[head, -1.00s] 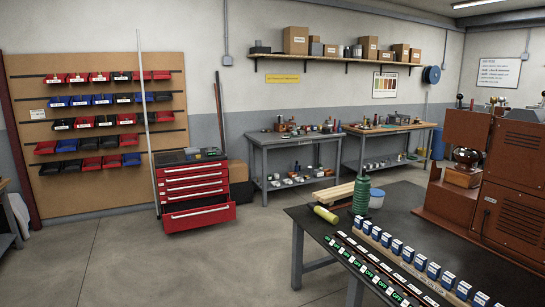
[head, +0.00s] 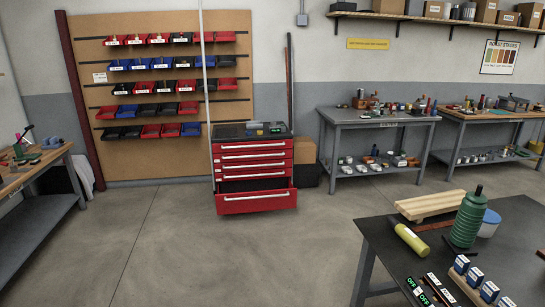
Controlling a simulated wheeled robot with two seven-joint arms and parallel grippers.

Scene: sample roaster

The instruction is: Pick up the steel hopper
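I cannot make out a steel hopper for certain in the head view. Small metal and dark items stand on the grey back workbench (head: 375,115) and on its lower shelf, too small to tell apart. More small items lie on the wood-topped bench (head: 520,115) to its right. Neither of my grippers is in view.
A dark table (head: 400,262) at the lower right holds a green ribbed insulator (head: 468,220), a yellow cylinder (head: 411,240) and a wooden block (head: 430,206). A red tool chest (head: 253,165) has its bottom drawer open. A bench (head: 45,205) stands at left. The middle floor is clear.

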